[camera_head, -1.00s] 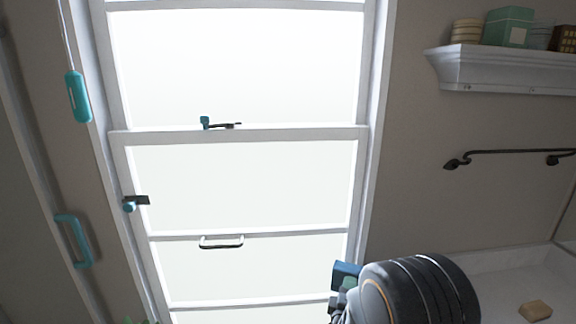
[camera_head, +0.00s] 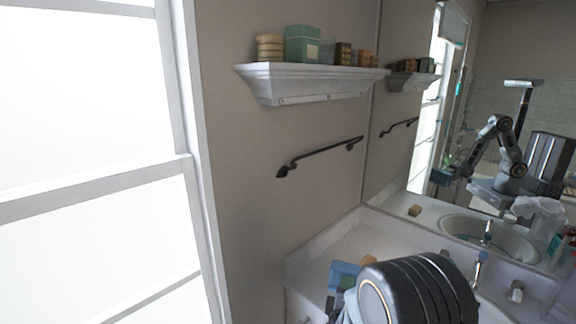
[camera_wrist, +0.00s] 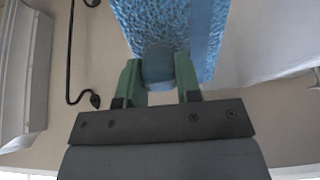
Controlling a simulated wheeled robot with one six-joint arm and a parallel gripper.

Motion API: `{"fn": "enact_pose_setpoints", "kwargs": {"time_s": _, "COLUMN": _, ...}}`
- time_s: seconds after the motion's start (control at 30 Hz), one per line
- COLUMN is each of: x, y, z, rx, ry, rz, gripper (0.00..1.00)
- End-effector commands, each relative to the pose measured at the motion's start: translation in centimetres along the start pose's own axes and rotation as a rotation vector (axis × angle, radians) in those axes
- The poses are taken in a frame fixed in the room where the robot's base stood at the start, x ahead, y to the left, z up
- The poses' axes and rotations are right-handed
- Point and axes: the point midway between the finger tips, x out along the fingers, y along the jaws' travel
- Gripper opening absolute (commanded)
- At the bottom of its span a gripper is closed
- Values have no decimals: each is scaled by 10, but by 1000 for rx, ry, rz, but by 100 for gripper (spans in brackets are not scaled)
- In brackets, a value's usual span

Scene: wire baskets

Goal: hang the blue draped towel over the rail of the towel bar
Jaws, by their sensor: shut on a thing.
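The blue draped towel (camera_wrist: 165,28) is held at the fingertips of my gripper (camera_wrist: 160,72) in the wrist view, a folded blue part between the two green fingers. In the head view a bit of the towel (camera_head: 345,274) shows beside my dark wrist, which hides most of my gripper. The towel bar (camera_head: 322,155) is a dark metal rail on the beige wall under the shelf. It is up and left of my wrist in the head view, and the towel appears apart from it. In the wrist view the bar (camera_wrist: 71,50) shows left of the towel.
A white shelf (camera_head: 305,82) with boxes and jars is above the bar. A large mirror (camera_head: 470,110) on the right reflects the bar and my arm. A white counter (camera_head: 335,240) with a sink and taps (camera_head: 480,268) lies below. A bright window (camera_head: 85,120) fills the left.

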Motion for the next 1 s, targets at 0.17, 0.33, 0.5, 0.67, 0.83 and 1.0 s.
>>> {"fn": "enact_pose_setpoints", "kwargs": {"time_s": 0.17, "x": 1, "y": 65, "z": 2, "rx": 0, "ry": -3, "rz": 2, "gripper": 0}}
{"fn": "enact_pose_setpoints", "kwargs": {"time_s": 0.33, "x": 1, "y": 110, "z": 3, "rx": 0, "ry": -6, "rz": 1, "gripper": 0}}
{"fn": "enact_pose_setpoints", "kwargs": {"time_s": 0.5, "x": 1, "y": 129, "z": 3, "rx": 0, "ry": -5, "rz": 1, "gripper": 0}}
{"fn": "enact_pose_setpoints", "kwargs": {"time_s": 0.67, "x": 1, "y": 132, "z": 2, "rx": 1, "ry": -5, "rz": 1, "gripper": 0}}
{"fn": "enact_pose_setpoints", "kwargs": {"time_s": 0.83, "x": 1, "y": 132, "z": 2, "rx": 1, "ry": -4, "rz": 1, "gripper": 0}}
{"fn": "enact_pose_setpoints", "kwargs": {"time_s": 1.0, "x": 1, "y": 132, "z": 2, "rx": 0, "ry": -4, "rz": 1, "gripper": 0}}
